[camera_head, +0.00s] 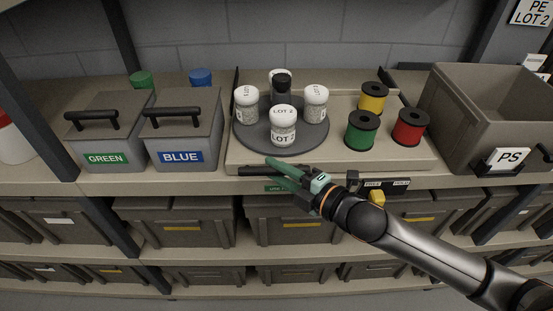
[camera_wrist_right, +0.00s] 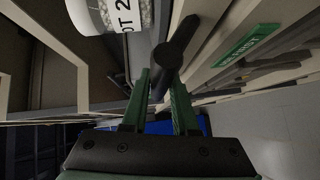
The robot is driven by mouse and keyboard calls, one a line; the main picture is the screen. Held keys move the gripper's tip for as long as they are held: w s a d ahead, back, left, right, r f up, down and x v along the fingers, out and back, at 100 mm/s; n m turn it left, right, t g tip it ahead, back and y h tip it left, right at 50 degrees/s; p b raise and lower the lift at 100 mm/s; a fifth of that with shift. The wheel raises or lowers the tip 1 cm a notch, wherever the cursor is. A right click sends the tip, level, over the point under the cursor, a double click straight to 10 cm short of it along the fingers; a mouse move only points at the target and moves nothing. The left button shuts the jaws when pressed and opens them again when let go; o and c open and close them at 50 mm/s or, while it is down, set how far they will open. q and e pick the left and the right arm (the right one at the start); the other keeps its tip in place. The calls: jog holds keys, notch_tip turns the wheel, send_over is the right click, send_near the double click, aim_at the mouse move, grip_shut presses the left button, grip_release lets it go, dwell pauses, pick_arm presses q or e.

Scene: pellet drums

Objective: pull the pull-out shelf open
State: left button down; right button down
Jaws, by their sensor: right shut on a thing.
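The pull-out shelf (camera_head: 345,163) is a beige board in the middle of the upper tier. A dark bar handle (camera_head: 253,171) runs along its front edge; it also shows in the wrist view (camera_wrist_right: 180,45). My right gripper (camera_head: 279,168) has its green fingers shut on the handle, and in the wrist view the fingers (camera_wrist_right: 163,88) sit either side of the bar. I cannot tell whether the shelf stands out from the tier. My left gripper is not in view.
The shelf carries a dark round turntable (camera_head: 246,137) with several lidded jars, and green (camera_head: 361,131), red (camera_head: 409,128) and yellow (camera_head: 373,98) spools. Lidded GREEN (camera_head: 105,158) and BLUE (camera_head: 181,157) bins stand left, an open PS bin (camera_head: 459,130) right. Several bins fill the tiers below.

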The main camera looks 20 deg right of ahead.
jog(key=shift+s+a, duration=0.15)
jog(key=shift+s, duration=0.45)
jog(key=c, duration=0.7)
grip_release()
jog(key=shift+b+v, duration=0.65)
jog(key=shift+v, duration=5.55)
